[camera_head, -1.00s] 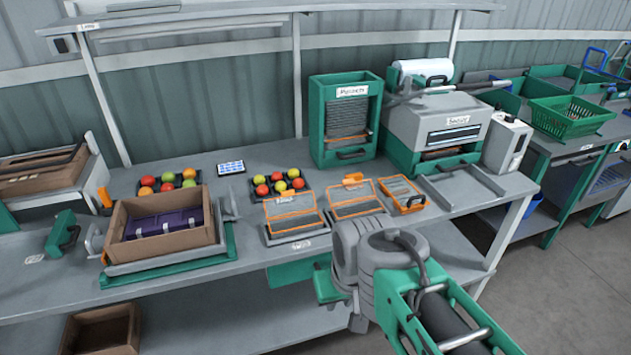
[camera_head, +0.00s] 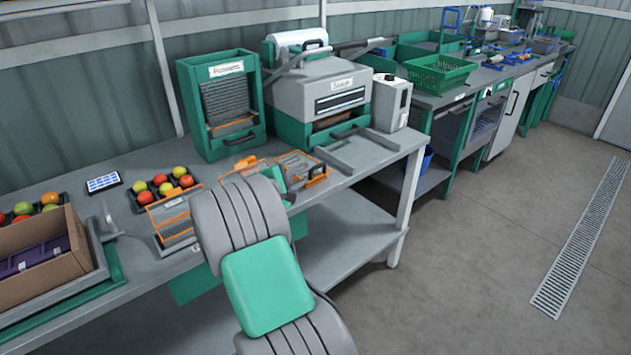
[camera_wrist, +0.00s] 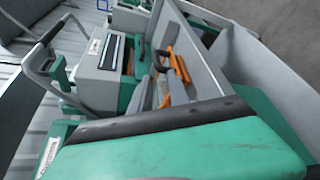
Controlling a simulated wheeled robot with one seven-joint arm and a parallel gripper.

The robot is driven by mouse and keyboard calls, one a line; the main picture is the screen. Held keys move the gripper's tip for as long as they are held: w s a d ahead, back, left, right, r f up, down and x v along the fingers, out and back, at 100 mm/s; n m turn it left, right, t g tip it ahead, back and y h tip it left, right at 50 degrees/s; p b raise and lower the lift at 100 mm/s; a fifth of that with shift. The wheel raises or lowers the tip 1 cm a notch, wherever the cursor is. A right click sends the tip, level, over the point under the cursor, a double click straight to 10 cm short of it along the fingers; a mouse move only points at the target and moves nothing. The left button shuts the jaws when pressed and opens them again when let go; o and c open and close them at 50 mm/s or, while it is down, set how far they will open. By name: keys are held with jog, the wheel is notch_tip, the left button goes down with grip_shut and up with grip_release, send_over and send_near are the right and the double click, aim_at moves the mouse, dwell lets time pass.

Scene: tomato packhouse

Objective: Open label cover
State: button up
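Orange-framed units stand at the bench's front edge in the head view. The left one (camera_head: 172,218) has a tilted-up orange-rimmed lid with a small label, too small to read. The middle one (camera_head: 243,168) is partly hidden by my arm. The right one (camera_head: 300,165) is a low orange-framed tray with a dark handle. My gripper (camera_head: 287,187) shows only as a small green part behind my arm, close to the right and middle units; contact is unclear.
A green cabinet (camera_head: 220,145) and a grey sealer (camera_head: 325,92) stand behind the units. A white box (camera_head: 391,103) is beside the sealer. Trays of tomatoes (camera_head: 163,190) and a cardboard box (camera_head: 45,262) lie left. The floor at right is clear.

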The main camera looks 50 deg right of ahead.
aim_at(312, 170)
jog(key=shift+h, duration=0.3)
jog(key=x, duration=0.8)
jog(key=shift+s+d+r, duration=0.15)
jog(key=shift+s+d, duration=0.2)
jog(key=shift+d, duration=0.1)
jog(key=shift+c, duration=0.3)
grip_shut()
